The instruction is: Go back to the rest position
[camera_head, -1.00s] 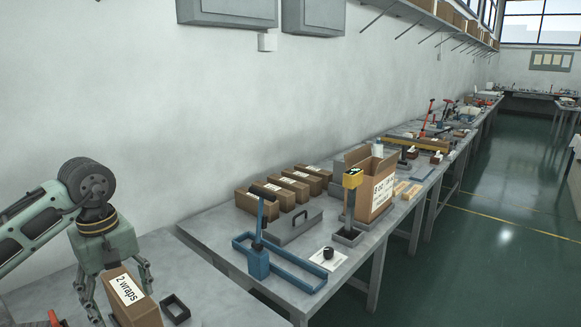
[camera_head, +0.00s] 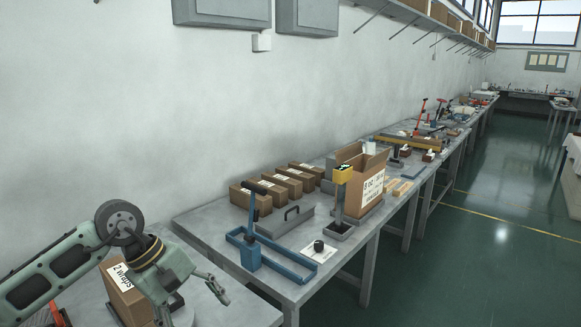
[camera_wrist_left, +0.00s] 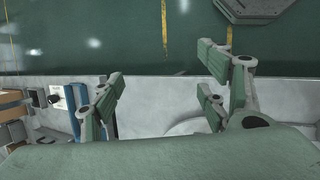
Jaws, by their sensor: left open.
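My left gripper (camera_head: 194,304) hangs over the near table, to the right of a brown box labelled "2 wraps" (camera_head: 120,298). Its fingers are spread with nothing between them, and it is apart from the box. In the left wrist view the open fingers (camera_wrist_left: 160,88) show over the table edge and the green floor. My left arm comes in from the left and partly covers the box. My right gripper is not in view.
A wall rises behind the tables. Green floor (camera_head: 450,270) lies open at the right.

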